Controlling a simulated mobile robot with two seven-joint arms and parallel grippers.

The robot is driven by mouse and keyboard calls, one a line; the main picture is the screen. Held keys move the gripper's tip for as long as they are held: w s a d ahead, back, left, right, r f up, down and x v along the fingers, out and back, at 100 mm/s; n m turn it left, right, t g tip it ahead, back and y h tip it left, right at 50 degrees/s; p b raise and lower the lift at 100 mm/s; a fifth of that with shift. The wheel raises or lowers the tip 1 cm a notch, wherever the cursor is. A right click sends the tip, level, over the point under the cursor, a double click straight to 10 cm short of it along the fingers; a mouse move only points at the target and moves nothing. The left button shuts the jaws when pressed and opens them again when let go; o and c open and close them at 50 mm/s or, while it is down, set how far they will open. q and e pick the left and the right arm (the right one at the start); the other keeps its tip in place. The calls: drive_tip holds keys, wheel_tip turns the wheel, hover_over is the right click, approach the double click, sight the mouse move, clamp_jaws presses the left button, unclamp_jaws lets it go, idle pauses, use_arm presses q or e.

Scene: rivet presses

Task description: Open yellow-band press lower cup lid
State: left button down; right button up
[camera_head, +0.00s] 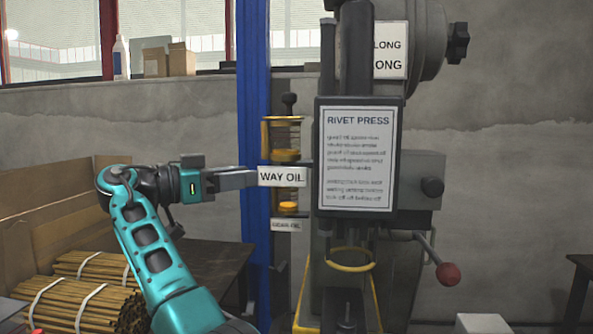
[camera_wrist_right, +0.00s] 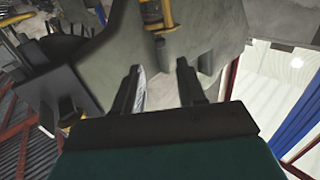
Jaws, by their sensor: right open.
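The rivet press with a yellow ring (camera_head: 348,262) stands right of centre in the head view. On its left side is a glass oil cup (camera_head: 287,152) with amber oil, above a WAY OIL label (camera_head: 282,177). A lower cup (camera_head: 289,206) shows orange just under that label; I cannot make out its lid. My right gripper (camera_head: 255,178) reaches in from the left, its tips at the label's left edge, just above the lower cup's level. In the wrist view its fingers (camera_wrist_right: 160,70) are apart with nothing between them. A yellow fitting (camera_wrist_right: 155,17) lies beyond. My left gripper is not in view.
A blue post (camera_head: 253,90) stands behind my gripper. A red-knobbed lever (camera_head: 447,273) juts from the press's right side. Bundles of rods (camera_head: 85,300) and cardboard (camera_head: 40,225) fill the lower left. A GEAR OIL plate (camera_head: 286,225) hangs below the lower cup.

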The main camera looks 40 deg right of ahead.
drive_tip(key=x, duration=1)
drive_tip(key=shift+s+d, duration=0.1)
drive_tip(key=shift+d, duration=0.25)
drive_tip(key=shift+c, duration=0.5)
clamp_jaws()
